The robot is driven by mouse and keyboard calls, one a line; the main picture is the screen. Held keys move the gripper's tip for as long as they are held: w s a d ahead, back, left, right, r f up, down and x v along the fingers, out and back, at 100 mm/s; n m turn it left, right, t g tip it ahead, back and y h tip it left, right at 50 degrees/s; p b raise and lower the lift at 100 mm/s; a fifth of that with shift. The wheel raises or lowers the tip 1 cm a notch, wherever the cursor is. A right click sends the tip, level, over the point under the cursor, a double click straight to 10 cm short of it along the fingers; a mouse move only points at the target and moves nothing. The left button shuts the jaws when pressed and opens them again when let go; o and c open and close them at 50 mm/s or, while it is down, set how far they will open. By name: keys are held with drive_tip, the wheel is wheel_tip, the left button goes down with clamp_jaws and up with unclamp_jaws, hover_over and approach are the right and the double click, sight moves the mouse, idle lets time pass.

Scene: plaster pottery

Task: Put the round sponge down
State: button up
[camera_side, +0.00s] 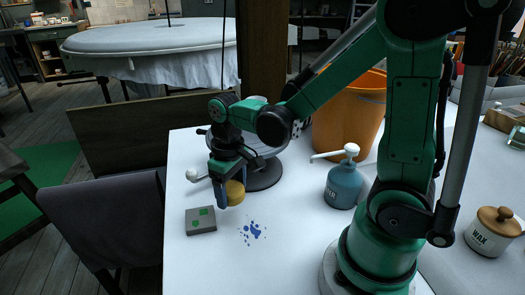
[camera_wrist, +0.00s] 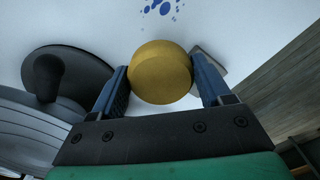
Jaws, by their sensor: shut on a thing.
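The round yellow sponge (camera_side: 235,192) is between the fingers of my gripper (camera_side: 226,186), above the white table near its left side. In the wrist view, my gripper (camera_wrist: 165,88) is shut on the sponge (camera_wrist: 160,72), with one blue finger on each side of it. In the side view, one finger covers part of the sponge. I cannot tell exactly how high above the table the sponge is.
A dark round-based stand (camera_side: 264,176) is behind my gripper. A blue pump bottle (camera_side: 344,185) and orange bucket (camera_side: 347,125) stand to the right.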

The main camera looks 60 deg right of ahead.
sight(234, 218)
drive_tip(key=shift+f, duration=2.6)
drive_tip(key=o, duration=1.2)
drive_tip(key=shift+f, duration=0.15)
wheel_tip(234, 218, up, 12)
drive_tip(key=shift+r, duration=0.1)
drive_tip(key=t, duration=0.1)
drive_tip(key=s+a+t, duration=0.1)
drive_tip(key=t, duration=0.1)
drive_tip(key=shift+r, duration=0.4)
drive_tip(key=t, duration=0.1)
drive_tip(key=a+t, duration=0.1)
drive_tip(key=t, duration=0.2)
drive_tip(key=shift+s+a+r, duration=0.15)
drive_tip(key=shift+a+r, duration=0.05)
drive_tip(key=shift+r, duration=0.05)
